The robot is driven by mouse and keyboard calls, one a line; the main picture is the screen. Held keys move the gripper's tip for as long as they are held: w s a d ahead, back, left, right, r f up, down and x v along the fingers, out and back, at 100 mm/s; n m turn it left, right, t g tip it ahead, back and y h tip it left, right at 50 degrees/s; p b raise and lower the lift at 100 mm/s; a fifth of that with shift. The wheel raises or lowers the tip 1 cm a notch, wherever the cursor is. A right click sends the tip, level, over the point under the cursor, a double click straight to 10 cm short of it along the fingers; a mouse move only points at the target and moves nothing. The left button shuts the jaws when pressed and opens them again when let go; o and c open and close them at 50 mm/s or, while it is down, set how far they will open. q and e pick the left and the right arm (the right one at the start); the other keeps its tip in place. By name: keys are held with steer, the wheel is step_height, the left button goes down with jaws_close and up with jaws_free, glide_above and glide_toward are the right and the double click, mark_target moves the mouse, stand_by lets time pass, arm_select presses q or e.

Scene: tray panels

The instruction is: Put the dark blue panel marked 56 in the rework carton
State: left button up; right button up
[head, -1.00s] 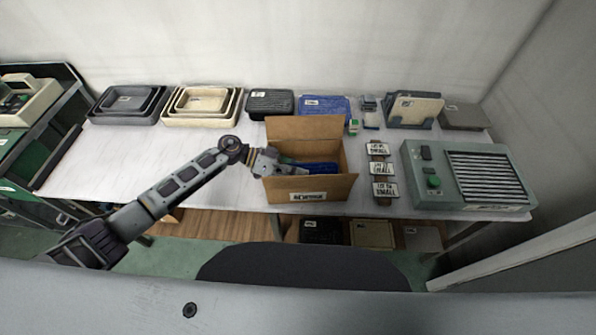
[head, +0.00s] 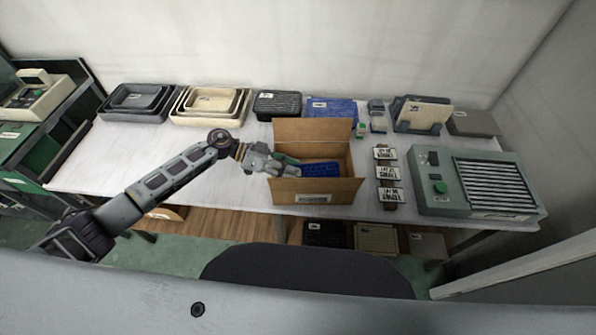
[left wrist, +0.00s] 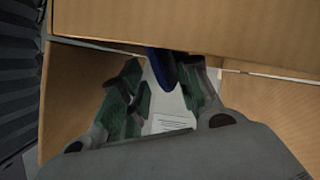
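A dark blue panel (head: 321,170) is inside the open brown carton (head: 316,198); I cannot read a number on it. My left gripper (head: 287,165) is over the carton's left side, with its fingers spread beside the panel's left end. In the left wrist view the green-padded fingers (left wrist: 165,98) are apart with nothing clamped between them. A blue edge (left wrist: 160,66) shows near the right finger; most of the panel is hidden there. The carton's wall (left wrist: 190,25) crosses the top of that view. My right gripper is not in view.
Behind the carton stand a black tray stack (head: 278,104) and a blue stack (head: 331,111). Nested trays (head: 210,104) stand at the back left. Label plates (head: 386,173) and a grey-green machine (head: 475,185) are to the right. The table left of the carton is clear.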

arm_select(q)
steer(key=v, duration=0.6)
steer(key=shift+a, duration=0.35)
steer(key=shift+a+r, duration=0.15)
stand_by(0.9)
